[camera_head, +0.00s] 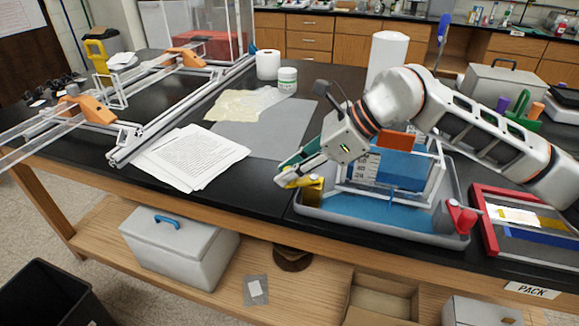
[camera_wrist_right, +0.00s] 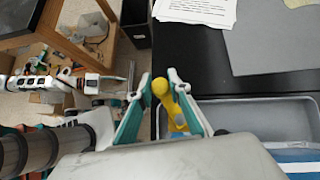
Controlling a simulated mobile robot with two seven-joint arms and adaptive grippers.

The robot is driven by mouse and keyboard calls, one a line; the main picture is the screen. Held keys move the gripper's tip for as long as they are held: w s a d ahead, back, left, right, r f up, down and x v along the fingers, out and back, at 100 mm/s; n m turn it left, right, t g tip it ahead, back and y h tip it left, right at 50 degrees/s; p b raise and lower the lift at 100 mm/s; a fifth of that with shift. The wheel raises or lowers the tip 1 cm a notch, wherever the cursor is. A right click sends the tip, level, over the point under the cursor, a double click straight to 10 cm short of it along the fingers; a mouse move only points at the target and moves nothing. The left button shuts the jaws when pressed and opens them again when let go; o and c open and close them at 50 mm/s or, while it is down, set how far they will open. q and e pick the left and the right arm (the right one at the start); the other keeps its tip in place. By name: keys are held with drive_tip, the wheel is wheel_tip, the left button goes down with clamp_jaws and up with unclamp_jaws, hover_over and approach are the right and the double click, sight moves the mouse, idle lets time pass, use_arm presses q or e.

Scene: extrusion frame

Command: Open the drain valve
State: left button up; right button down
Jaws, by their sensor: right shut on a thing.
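A yellow valve (camera_head: 312,190) sits at the front left corner of the grey tray (camera_head: 382,236). Its yellow lever also shows in the right wrist view (camera_wrist_right: 180,115), with a rounded end. My right gripper (camera_head: 284,177) reaches in from the right over the tray and is shut on this lever. In the wrist view its teal-and-white fingers (camera_wrist_right: 160,82) lie on either side of the lever's rounded end, just off the tray's rim. The fingers hide part of the lever in the head view. My left gripper is not in view.
A clear rack with a blue block (camera_head: 403,170) stands in the tray. A red valve (camera_head: 461,217) is at its front right corner. A red-framed tray (camera_head: 490,225) lies to the right. Papers (camera_head: 190,157) and a grey mat (camera_head: 262,132) lie to the left. The table's front edge is close.

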drive_tip(key=shift+s+d+f+n+g+b, duration=0.1)
drive_tip(key=shift+s+n+g+b, duration=0.25)
drive_tip(key=shift+n+g, duration=0.55)
drive_tip(key=shift+s+d+n+g+b, duration=0.25)
drive_tip(key=shift+n+g+b, duration=0.4)
drive_tip(key=shift+n, duration=0.35)
drive_tip(key=shift+s+d+f+n+g+b, duration=0.15)
drive_tip(key=shift+s+n+g+b, duration=0.2)
drive_tip(key=shift+n+g+b, duration=0.4)
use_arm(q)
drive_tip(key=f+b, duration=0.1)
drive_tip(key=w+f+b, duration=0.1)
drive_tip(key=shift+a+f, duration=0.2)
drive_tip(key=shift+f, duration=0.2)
use_arm(e)
drive_tip(key=n+g, duration=0.1)
drive_tip(key=s+d+n+g+h, duration=0.1)
drive_tip(key=n, duration=0.1)
drive_tip(key=shift+r, duration=0.3)
